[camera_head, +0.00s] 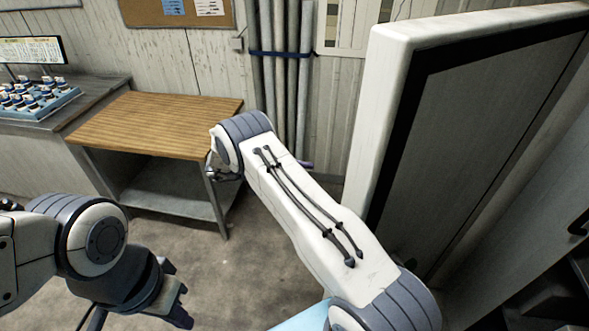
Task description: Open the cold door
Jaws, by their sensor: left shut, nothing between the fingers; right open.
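The cold door (385,110) is a thick white slab at the right with a black seal around its grey inner face (470,130). It stands swung open, with its inner face turned to the right. My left gripper (176,292) is at the lower left, shut and empty, well apart from the door. My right arm reaches across the middle, in front of the door's lower left edge. My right gripper (226,173) is mostly hidden behind its own arm near the wooden table; the little that shows is open, and no contact with the door is visible. No door handle is visible.
A wooden-topped table (150,122) stands at the back left, beside a grey counter (98,97) with a blue tray of small jars (38,94). Vertical pipes (285,80) run up the back wall. Dark shelving (560,290) shows at lower right. Floor at lower centre is clear.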

